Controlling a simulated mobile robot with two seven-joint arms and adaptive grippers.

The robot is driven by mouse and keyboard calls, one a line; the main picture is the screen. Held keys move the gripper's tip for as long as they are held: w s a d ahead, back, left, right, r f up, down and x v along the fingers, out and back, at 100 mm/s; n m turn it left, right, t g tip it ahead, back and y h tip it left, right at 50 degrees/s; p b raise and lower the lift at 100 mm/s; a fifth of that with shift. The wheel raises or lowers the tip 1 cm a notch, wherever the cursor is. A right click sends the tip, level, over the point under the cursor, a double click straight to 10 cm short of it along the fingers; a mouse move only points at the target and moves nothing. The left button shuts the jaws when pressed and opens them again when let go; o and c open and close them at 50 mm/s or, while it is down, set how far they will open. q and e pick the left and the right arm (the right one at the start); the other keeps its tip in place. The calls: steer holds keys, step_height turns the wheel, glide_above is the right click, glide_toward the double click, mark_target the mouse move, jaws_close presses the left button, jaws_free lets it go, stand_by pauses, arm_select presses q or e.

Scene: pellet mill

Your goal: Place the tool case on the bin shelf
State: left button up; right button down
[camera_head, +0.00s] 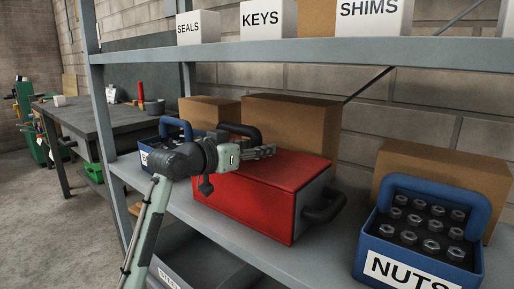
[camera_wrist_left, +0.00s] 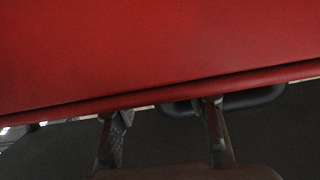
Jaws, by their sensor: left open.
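The red tool case (camera_head: 275,190) sits on the middle board of the grey shelf (camera_head: 225,222), between the bins. It has a dark handle (camera_head: 325,207) at its right end and another (camera_head: 240,132) at its far left end. My left gripper (camera_head: 270,151) is above the left part of the case in the head view, open, with nothing seen between its fingers. In the left wrist view the red case (camera_wrist_left: 150,55) fills the upper half, and the two fingertips (camera_wrist_left: 163,108) are apart near its edge. I cannot tell whether they touch it. My right gripper is not in view.
A blue NUTS bin (camera_head: 365,246) stands to the right, with some bare board between. Another blue bin (camera_head: 176,130) is left of the case, partly behind my arm. Cardboard boxes (camera_head: 290,122) stand behind. The upper shelf (camera_head: 300,51) runs overhead.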

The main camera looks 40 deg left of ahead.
arm_select(q)
steer(key=s+r, duration=0.1)
steer(key=s, duration=1)
steer(key=shift+s+a+r+b, duration=0.3)
steer(key=shift+a+r+b, duration=0.05)
steer(key=shift+a+b, duration=0.1)
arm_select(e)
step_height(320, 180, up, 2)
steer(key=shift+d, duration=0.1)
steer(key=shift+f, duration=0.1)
